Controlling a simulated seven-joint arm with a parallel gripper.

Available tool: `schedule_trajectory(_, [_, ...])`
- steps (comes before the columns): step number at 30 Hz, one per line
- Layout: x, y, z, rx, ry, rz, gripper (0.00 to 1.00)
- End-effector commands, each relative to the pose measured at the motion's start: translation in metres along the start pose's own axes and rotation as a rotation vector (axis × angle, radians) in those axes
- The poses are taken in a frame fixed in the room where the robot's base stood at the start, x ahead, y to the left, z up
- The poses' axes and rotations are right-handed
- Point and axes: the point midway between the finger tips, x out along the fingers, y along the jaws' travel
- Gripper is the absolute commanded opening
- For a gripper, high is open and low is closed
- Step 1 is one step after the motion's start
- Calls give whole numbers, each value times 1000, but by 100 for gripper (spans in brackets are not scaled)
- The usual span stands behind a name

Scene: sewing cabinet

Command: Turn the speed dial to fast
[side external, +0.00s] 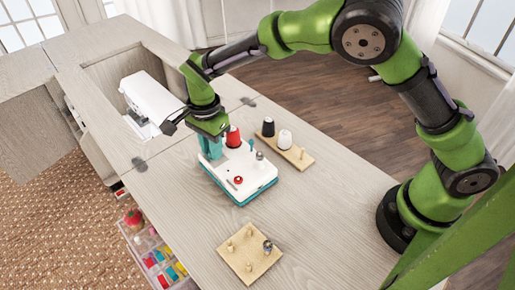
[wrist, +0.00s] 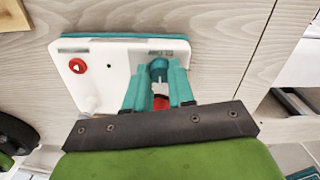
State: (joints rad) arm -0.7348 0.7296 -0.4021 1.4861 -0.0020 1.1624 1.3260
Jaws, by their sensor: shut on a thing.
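The white control box (side external: 248,178) with a teal base stands on the cabinet top; its white face (wrist: 115,65) also shows in the wrist view. My gripper (side external: 210,154) points down at the box's back left corner. In the wrist view its teal fingers (wrist: 159,78) are shut on a small teal knob, seemingly the speed dial (wrist: 158,66), at one edge of the face. Faint marks (wrist: 170,53) beside it are too small to read, so the dial's setting cannot be told. A red part shows between the fingers, mostly hidden.
A red button (side external: 238,180) and a red spool (side external: 233,137) are on the box. A wooden holder (side external: 296,155) with black and white spools stands behind it. A pegged board (side external: 249,253) lies in front. A white sewing machine (side external: 152,95) is at left.

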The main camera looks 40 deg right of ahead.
Motion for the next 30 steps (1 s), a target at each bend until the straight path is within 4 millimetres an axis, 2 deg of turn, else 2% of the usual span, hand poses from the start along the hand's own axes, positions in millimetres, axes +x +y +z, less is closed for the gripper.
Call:
schedule_trajectory(9, [0, 0, 1, 1, -3, 0, 0])
schedule_trajectory(10, [0, 0, 2, 1, -3, 0, 27])
schedule_trajectory(15, [0, 0, 1, 1, -3, 0, 49])
schedule_trajectory(25, [-4, 0, 1, 0, -2, -1, 49])
schedule_trajectory(30, [-26, -1, 1, -1, -4, -5, 49])
